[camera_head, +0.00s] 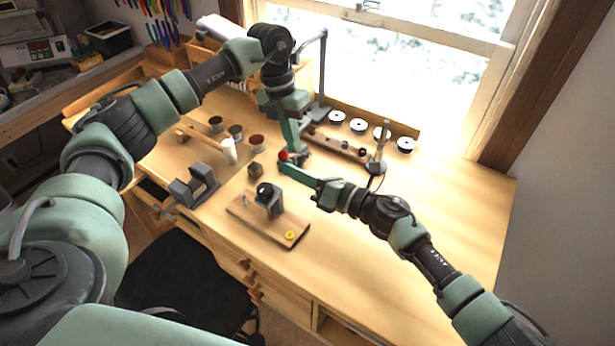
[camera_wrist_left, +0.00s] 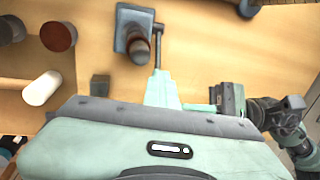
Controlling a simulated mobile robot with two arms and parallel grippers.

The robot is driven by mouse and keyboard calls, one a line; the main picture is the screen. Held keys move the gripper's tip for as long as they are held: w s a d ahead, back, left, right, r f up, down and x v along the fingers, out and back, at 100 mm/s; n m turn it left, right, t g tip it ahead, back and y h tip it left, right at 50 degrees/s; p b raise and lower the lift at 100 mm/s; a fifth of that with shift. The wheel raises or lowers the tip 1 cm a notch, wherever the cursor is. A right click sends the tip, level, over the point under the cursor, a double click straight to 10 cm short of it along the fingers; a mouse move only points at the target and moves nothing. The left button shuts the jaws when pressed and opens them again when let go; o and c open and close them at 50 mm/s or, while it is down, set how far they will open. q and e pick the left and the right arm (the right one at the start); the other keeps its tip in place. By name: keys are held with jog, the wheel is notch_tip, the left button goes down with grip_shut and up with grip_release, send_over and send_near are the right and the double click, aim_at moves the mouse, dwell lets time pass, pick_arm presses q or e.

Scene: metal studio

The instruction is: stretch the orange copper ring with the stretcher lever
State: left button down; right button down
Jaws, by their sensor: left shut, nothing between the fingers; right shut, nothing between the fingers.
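The stretcher shows in the left wrist view as a blue-grey base (camera_wrist_left: 121,40) with a brownish post (camera_wrist_left: 138,48). A thin grey lever (camera_wrist_left: 158,48) sticks out beside it toward my left gripper. I cannot make out the orange copper ring for certain. My left gripper (camera_wrist_left: 160,78) is shut and empty, its tip close to the lever's end; contact is unclear. In the head view my left gripper (camera_head: 297,148) points down and hides most of the stretcher; a red knob (camera_head: 283,155) shows beside it. My right gripper (camera_head: 283,168) is shut, pointing left just in front of the stretcher.
A wooden board (camera_head: 240,211) with a grey clamp (camera_head: 269,200) and a yellow disc (camera_head: 290,235) lies in front. A dark cube (camera_head: 255,170), a white cylinder (camera_head: 229,151) and small cups stand left. The desk's right side is clear.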

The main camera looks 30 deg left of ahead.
jog(key=shift+a, duration=0.25)
jog(key=shift+w, duration=0.1)
